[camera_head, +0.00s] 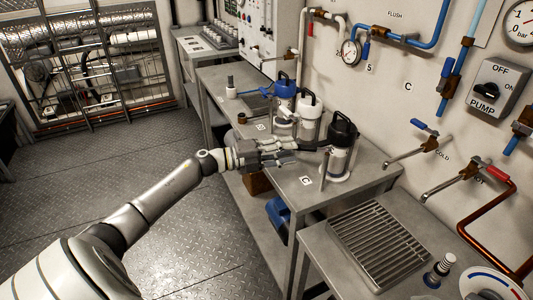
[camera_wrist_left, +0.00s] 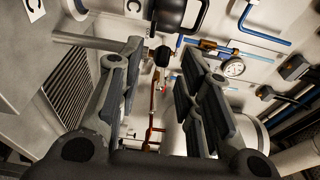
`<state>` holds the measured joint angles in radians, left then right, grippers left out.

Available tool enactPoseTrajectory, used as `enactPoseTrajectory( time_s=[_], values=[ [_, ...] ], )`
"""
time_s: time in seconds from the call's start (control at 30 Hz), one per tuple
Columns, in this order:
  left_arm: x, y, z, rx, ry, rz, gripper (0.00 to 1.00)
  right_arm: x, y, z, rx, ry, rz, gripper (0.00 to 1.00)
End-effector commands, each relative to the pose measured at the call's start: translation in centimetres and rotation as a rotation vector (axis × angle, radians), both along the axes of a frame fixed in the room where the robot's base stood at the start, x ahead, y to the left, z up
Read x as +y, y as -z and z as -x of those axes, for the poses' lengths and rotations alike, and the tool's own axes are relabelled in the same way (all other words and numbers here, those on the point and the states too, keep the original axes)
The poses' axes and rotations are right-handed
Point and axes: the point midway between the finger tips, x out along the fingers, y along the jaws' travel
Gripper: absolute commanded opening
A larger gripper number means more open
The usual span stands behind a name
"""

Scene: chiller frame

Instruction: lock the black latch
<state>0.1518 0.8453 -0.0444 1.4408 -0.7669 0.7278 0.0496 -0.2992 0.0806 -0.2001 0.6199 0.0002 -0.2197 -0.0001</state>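A canister (camera_head: 340,160) with a black lid and handle (camera_head: 343,127) stands upright on the steel bench at the C label. A dark lever-like piece, probably the black latch (camera_head: 311,147), sticks out from its lid side toward my left gripper. My left gripper (camera_head: 291,149) is just left of this canister, its fingertips near that piece; I cannot tell whether they touch. In the left wrist view the fingers (camera_wrist_left: 165,75) are spread apart with nothing held. A black knob (camera_wrist_left: 163,56) shows beyond and between them, and the black handle (camera_wrist_left: 180,14) is at the top. My right gripper is not in view.
A white-lidded canister (camera_head: 308,112) and a blue-lidded one (camera_head: 283,97) stand behind my left gripper. A grey post (camera_head: 323,171) rises beside the black-lidded canister. A drain grate (camera_head: 380,246) lies on the nearer bench. Pipes and valves (camera_head: 428,144) line the wall at right.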

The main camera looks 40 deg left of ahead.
Motion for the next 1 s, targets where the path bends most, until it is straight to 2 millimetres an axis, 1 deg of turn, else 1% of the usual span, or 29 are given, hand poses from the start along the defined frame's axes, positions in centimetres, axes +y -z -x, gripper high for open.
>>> enactPoseTrajectory(
  time_s=[0.03,0.2,0.4,0.53,0.8,0.87,0.9,0.97,1.0],
  values=[
    [0.7,0.2,0.9,0.005,0.000,-0.002,0.33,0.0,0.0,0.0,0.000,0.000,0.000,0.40],
    [2.4,0.1,3.2,0.004,0.000,-0.001,0.33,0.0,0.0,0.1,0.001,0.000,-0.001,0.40],
    [3.7,0.1,4.8,0.002,0.000,0.000,0.33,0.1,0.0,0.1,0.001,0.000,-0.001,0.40],
    [4.1,0.0,5.2,0.001,0.000,-0.001,0.33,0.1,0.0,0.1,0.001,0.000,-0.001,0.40],
    [4.1,0.0,5.3,0.000,0.000,0.000,0.33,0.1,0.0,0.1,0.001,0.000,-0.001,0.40],
    [4.1,0.0,5.3,-0.001,-0.001,0.001,0.27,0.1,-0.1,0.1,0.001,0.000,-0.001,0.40],
    [3.9,-0.1,5.4,-0.002,-0.004,0.004,0.21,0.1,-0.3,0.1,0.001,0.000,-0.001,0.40],
    [3.4,-0.1,5.7,-0.009,-0.022,0.011,0.14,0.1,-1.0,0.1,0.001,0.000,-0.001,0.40],
    [2.8,-0.3,6.0,-0.017,-0.042,0.017,0.09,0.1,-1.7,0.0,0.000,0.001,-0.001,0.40]
  ],
)
